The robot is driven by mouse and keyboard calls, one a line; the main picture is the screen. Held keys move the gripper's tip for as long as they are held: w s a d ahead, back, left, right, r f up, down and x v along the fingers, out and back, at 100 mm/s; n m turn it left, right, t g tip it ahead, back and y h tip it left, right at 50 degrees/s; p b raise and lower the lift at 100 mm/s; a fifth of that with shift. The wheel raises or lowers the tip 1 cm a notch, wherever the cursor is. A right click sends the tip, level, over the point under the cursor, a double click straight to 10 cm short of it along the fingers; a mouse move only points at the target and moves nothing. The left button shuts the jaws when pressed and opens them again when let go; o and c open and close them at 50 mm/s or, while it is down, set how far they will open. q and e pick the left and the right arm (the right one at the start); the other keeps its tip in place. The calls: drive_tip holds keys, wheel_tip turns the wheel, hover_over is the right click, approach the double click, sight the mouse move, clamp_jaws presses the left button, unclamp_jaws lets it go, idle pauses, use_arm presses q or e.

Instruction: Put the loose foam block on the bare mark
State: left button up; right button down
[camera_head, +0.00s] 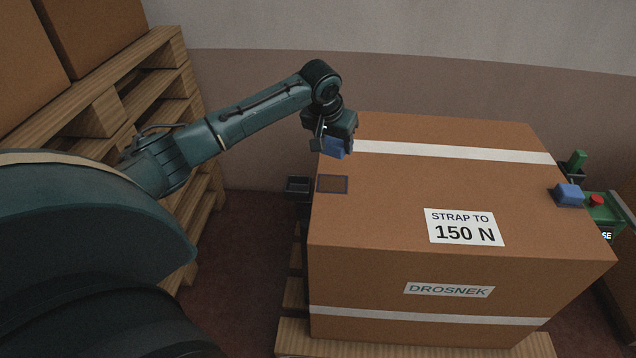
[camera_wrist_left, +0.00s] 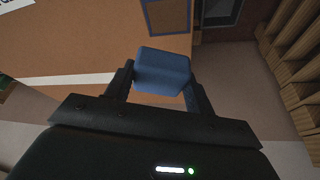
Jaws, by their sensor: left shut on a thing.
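A blue foam block (camera_head: 334,148) is held in my left gripper (camera_head: 328,142) above the far left corner of a large brown carton. In the left wrist view the block (camera_wrist_left: 162,72) sits between the two fingers of my left gripper (camera_wrist_left: 160,85), which are shut on it. The bare mark (camera_head: 332,184), a dark-outlined rectangle, lies on the carton's top near its left edge, nearer to me than the block. It also shows in the left wrist view (camera_wrist_left: 166,16), partly cut off. My right gripper is not in view.
The carton (camera_head: 390,210) stands on a wooden pallet (camera_head: 300,340). A second blue block (camera_head: 569,194) sits at its right edge beside a green device with a red button (camera_head: 597,201). White straps (camera_head: 450,153) cross the carton. Stacked pallets (camera_head: 150,90) stand at left.

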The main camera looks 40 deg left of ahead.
sight(334, 182)
use_arm(q)
drive_tip(key=shift+s, duration=0.15)
wheel_tip(334, 182, down, 10)
drive_tip(key=shift+b, duration=0.65)
drive_tip(key=o, duration=1)
drive_tip(key=shift+f, duration=0.15)
drive_tip(key=p+v, duration=0.2)
drive_tip(key=v, duration=1)
drive_tip(key=shift+a, duration=0.1)
